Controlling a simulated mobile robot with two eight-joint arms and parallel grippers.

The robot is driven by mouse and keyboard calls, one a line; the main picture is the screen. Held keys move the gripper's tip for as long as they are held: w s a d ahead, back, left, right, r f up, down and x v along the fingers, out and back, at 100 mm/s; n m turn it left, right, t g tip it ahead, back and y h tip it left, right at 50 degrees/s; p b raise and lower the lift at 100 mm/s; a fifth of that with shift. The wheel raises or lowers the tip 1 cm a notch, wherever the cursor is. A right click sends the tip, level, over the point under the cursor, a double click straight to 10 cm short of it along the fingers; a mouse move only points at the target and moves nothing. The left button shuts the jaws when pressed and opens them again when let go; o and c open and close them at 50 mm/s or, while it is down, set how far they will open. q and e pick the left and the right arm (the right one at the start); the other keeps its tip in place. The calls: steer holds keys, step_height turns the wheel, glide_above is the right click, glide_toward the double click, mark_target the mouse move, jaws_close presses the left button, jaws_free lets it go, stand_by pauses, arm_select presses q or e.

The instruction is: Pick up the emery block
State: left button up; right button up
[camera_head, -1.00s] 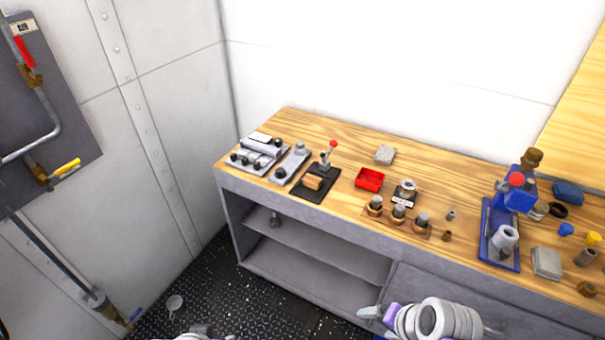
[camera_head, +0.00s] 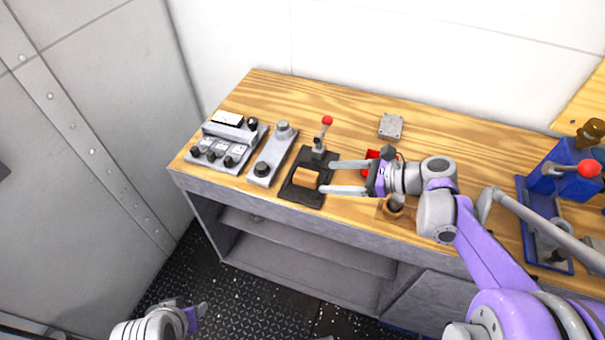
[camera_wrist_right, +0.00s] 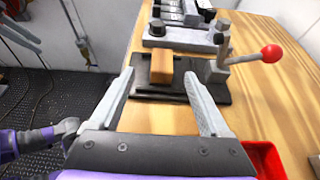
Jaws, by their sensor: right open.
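The emery block, seen as a tan-brown block (camera_head: 307,178), lies on a black plate (camera_head: 290,192) near the bench's front edge; a lever with a red knob (camera_head: 327,120) rises at the plate's back. My right gripper (camera_head: 328,177) is open and empty, its fingers pointing left at the block from just right of it. In the right wrist view the block (camera_wrist_right: 162,66) shows ahead, between the two fingertips (camera_wrist_right: 158,80) and apart from them. My left gripper (camera_head: 197,315) is low at the bottom left, away from the bench; its jaw opening is unclear.
A grey unit with a knob (camera_head: 270,160) and a control box (camera_head: 226,145) stand left of the plate. A red tray (camera_head: 370,158) is partly hidden behind my right gripper. A grey slab (camera_head: 391,126) lies further back. A blue press (camera_head: 560,180) stands at right.

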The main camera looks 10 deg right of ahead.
mark_target(307, 175)
steer(key=x, duration=0.8)
steer(key=shift+w+r+b, duration=0.1)
steer(key=shift+w+b, duration=0.1)
steer(key=shift+b, duration=0.1)
jaws_close()
